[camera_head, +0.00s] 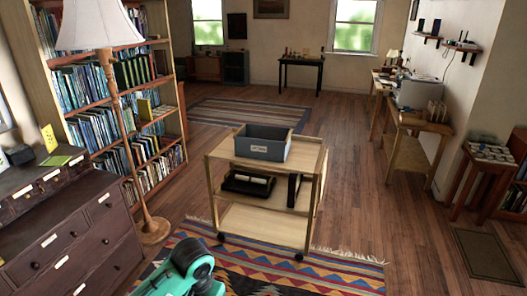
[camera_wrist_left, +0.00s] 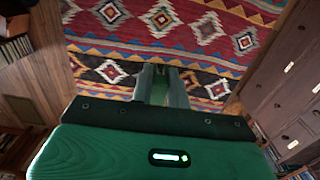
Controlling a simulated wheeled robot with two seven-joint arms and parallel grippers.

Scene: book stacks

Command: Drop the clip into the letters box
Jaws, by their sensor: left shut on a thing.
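A grey open box (camera_head: 244,148) with a white label on its front stands on the top shelf of a light wooden cart (camera_head: 222,152); the label's words are too small to read surely. The floor of the box is hidden. My left arm, green, shows at the bottom of the head view, short of the cart, with its fingers not clearly visible. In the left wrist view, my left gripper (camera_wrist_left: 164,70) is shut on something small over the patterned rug. The clip is mostly hidden between the fingers. My right gripper is in neither view.
The cart's lower shelf holds a black tray (camera_head: 247,184). A floor lamp (camera_head: 117,120) and a bookcase stand left of the cart, with a dark dresser (camera_head: 70,235) nearer me. The patterned rug (camera_head: 290,271) lies before the cart. Floor to its right is clear.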

